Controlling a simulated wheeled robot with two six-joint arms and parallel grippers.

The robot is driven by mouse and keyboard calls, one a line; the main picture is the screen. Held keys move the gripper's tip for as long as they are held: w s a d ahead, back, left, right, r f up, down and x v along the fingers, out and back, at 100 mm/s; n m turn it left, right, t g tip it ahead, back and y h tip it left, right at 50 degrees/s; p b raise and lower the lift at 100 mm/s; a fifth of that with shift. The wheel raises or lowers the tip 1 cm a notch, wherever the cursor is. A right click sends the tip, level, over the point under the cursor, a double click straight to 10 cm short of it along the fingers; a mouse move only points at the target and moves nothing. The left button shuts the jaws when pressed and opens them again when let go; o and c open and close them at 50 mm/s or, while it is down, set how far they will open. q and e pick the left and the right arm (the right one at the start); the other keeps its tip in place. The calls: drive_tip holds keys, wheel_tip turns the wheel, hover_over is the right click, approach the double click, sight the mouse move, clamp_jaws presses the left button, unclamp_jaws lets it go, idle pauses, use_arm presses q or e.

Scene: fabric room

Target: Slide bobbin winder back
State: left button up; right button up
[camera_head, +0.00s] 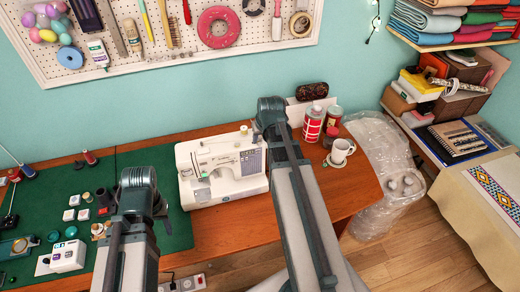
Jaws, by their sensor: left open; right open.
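A white sewing machine (222,170) stands on the wooden table between my two arms. A small upright part (243,130) on top of its right end may be the bobbin winder; it is too small to tell how it is set. My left arm rises left of the machine and my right arm rises along its right side. Neither gripper's fingers can be made out; they are hidden behind the arm links or out of sight.
A green cutting mat (172,223) with spools and small boxes lies to the left. Red-labelled cans (313,123) and a white mug (341,152) stand right of my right arm. A pegboard (180,40) hangs behind. Bare wood (235,225) shows in front of the machine.

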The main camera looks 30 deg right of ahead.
sight(259, 144)
drive_tip(key=b+x, duration=0.3)
drive_tip(key=x, duration=0.1)
drive_tip(key=shift+w+f, duration=0.1)
clamp_jaws()
idle(1.4)
